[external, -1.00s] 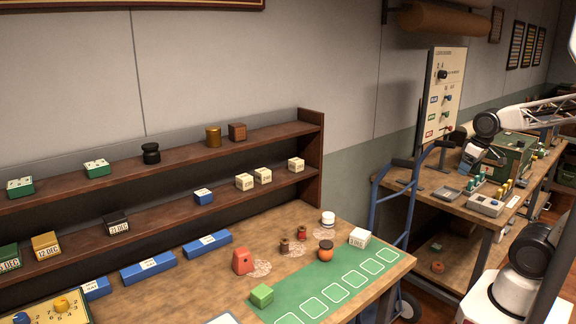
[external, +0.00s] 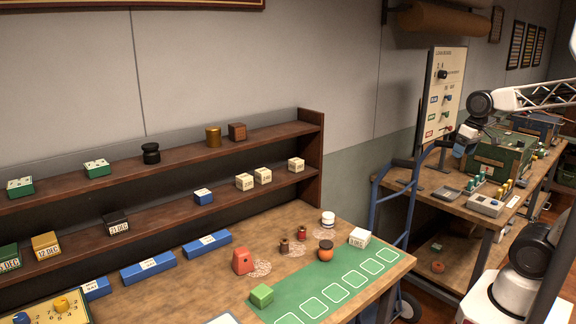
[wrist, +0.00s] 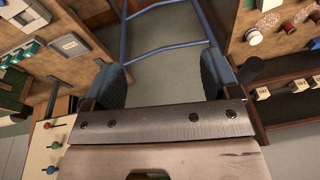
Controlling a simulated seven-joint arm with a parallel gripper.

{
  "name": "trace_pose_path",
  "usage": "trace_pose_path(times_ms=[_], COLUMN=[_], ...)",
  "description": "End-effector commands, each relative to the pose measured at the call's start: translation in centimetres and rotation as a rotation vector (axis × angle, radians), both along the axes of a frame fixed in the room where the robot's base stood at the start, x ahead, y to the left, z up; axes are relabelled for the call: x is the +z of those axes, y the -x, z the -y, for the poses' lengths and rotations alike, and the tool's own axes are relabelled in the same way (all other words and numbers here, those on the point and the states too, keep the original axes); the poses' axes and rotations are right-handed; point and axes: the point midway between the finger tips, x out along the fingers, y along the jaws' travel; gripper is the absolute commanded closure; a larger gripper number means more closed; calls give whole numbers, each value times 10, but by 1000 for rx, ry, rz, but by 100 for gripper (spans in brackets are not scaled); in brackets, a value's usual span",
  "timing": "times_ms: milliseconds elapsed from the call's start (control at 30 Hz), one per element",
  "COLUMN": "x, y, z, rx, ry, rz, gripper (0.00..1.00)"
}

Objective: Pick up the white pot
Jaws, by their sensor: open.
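The white pot (external: 328,218) is small and round with a dark band. It stands upright near the back right edge of the wooden table (external: 215,280). A small white round thing, apparently this pot (wrist: 255,38), shows at the upper right of the wrist view. My gripper (external: 461,146) is in the air well to the right of the pot and higher, by the upright switch board. In the wrist view my gripper (wrist: 160,82) has its two dark fingers wide apart, with nothing between them.
The blue hand truck (external: 401,195) stands between the table and the right bench (external: 450,200). A two-tier shelf (external: 312,150) rises behind.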

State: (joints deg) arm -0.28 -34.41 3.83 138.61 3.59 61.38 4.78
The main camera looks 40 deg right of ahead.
Motion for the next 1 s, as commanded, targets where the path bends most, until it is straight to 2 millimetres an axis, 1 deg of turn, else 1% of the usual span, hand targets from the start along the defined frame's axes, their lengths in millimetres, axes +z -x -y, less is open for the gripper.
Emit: trace_pose_path(times_ms=[167,467,733,1000], x=[6,17,23,23], y=[-28,-86,-141,-196], z=[-17,-55,-93,-133], rx=[-73,-235,-373,-510], ry=[-81,-243,-373,-485], rz=[-59,-197,-339,-498], gripper=[18,18,18,18])
